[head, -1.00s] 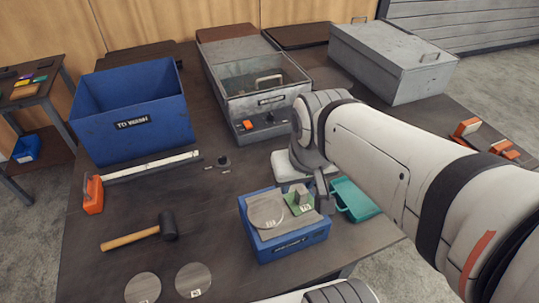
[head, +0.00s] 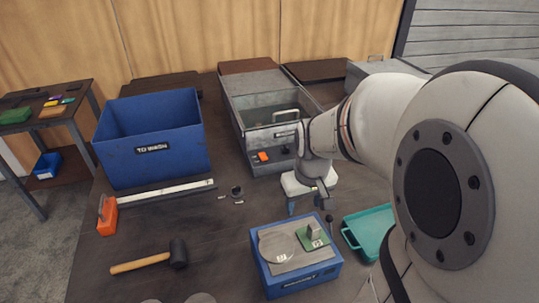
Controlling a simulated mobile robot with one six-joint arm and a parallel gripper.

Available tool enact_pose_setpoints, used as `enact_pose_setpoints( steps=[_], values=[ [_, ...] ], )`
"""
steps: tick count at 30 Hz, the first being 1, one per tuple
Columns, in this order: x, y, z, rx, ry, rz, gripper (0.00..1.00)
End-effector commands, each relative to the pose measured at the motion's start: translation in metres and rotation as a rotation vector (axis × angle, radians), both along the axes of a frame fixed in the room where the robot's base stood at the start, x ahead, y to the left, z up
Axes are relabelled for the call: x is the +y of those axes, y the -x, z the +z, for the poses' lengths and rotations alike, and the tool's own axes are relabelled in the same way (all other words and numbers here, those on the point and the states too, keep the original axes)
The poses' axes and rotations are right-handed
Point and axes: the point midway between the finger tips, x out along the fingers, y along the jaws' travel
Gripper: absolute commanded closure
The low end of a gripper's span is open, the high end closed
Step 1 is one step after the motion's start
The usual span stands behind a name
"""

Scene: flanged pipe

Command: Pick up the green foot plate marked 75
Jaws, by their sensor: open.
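The green foot plate (head: 322,242) lies on the grey top of a blue box (head: 303,281), at its right side. A small grey upright block stands on the plate, and a white label shows on it; I cannot read its number surely. A round grey disc (head: 277,243) lies beside it on the left. My gripper (head: 310,210) is open and empty, pointing down behind the box, apart from the plate. Its white body (head: 309,181) shows above the dark fingers.
A teal tray (head: 366,235) stands right of the box, partly hidden by my arm. A mallet (head: 150,257) lies left. A blue "TO WASH" bin (head: 153,160) and a grey case with a glass lid (head: 262,119) stand behind.

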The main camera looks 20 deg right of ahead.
Motion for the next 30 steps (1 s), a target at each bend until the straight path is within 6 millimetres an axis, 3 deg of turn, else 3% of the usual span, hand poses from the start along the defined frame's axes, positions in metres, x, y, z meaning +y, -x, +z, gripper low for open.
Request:
enact_pose_setpoints(
  steps=[6, 12, 18, 30],
  values=[
    [-0.044, -0.033, -0.059, 0.094, -0.008, 0.023, 0.45],
    [-0.069, -0.045, -0.096, 0.134, -0.017, 0.042, 0.45],
    [-0.075, -0.046, -0.114, 0.146, -0.022, 0.049, 0.45],
    [-0.069, -0.044, -0.154, 0.149, -0.023, 0.049, 0.45]
  ],
)
